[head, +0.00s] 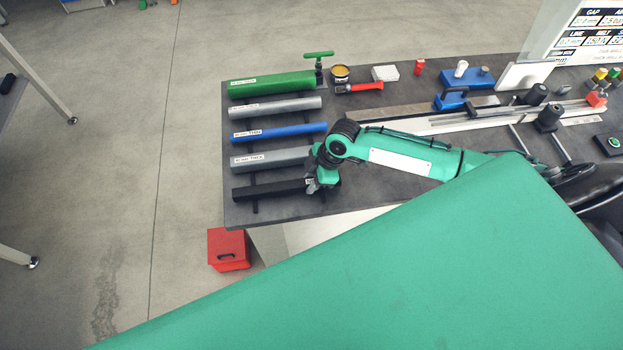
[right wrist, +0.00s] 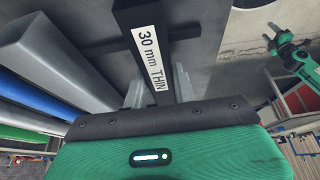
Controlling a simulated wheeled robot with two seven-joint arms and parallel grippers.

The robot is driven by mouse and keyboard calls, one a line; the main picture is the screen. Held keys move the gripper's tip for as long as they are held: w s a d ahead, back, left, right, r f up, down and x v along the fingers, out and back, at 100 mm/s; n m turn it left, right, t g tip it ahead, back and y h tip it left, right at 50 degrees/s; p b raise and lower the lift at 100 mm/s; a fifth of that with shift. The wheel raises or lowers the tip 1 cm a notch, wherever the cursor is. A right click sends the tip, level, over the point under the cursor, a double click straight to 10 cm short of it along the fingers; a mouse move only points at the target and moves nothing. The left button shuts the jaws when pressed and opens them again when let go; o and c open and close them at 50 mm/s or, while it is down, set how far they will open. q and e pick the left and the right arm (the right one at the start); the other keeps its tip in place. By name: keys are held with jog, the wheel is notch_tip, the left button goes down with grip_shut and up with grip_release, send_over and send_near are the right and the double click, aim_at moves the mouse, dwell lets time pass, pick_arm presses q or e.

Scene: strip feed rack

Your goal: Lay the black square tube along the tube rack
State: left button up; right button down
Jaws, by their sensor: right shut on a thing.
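The black square tube (head: 268,191) is the front-most of a row of tubes in the head view, lying parallel to the others. My right gripper (head: 318,186) is shut on it at its right end. In the right wrist view the black tube (right wrist: 136,22) runs between the fingertips, with a "30 mm THIN" label facing the camera. The tube rack's dark cross bars (head: 254,208) pass under the row. I cannot tell whether the black tube rests on them. My left gripper (right wrist: 277,36) shows small at the upper right of the right wrist view; its jaws are unclear.
Behind the black tube lie a grey tube (head: 270,158), a blue tube (head: 295,131), a light grey tube (head: 280,108) and a green tube (head: 270,84). A red-handled tool (head: 360,88) lies behind my arm. A red box (head: 228,250) stands on the floor by the table edge.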

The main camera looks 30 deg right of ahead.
jog(key=shift+f, duration=0.25)
jog(key=c, duration=1.1)
grip_release()
jog(key=shift+o, duration=0.2)
jog(key=shift+d+r, duration=0.2)
jog(key=shift+r, duration=0.15)
jog(key=b+v, duration=0.3)
jog(key=v, duration=1)
jog(key=shift+b, duration=0.35)
jog(key=shift+s+a, duration=0.1)
jog(key=shift+s, duration=0.05)
